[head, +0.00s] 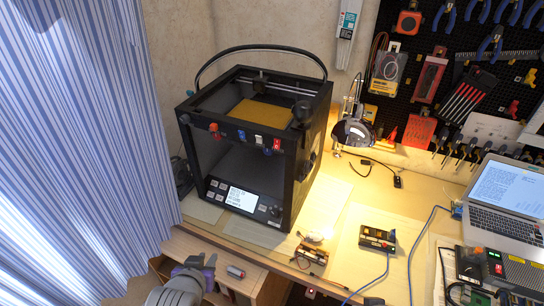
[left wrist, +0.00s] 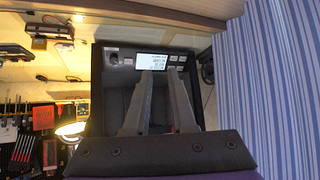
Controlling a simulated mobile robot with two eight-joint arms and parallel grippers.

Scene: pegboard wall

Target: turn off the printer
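The printer (head: 258,135) is a black, open-framed box on the workbench, with a yellow-brown plate inside near its top. Its lower front panel has a lit white screen (head: 242,198) with dark text, small buttons to the left and a round knob (head: 275,211) to the right. My left gripper (head: 203,260) is below and in front of the panel, empty, its fingers apart. In the left wrist view, which looks inverted, the fingers (left wrist: 160,74) point at the printer and overlap the lit screen (left wrist: 153,61). I cannot tell which control is the power switch. My right gripper is not in view.
A striped blue curtain (head: 75,140) hangs at the left. A desk lamp (head: 352,132) stands right of the printer, and a laptop (head: 505,200) is at the far right. Small electronics (head: 377,238) and cables lie on the bench.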

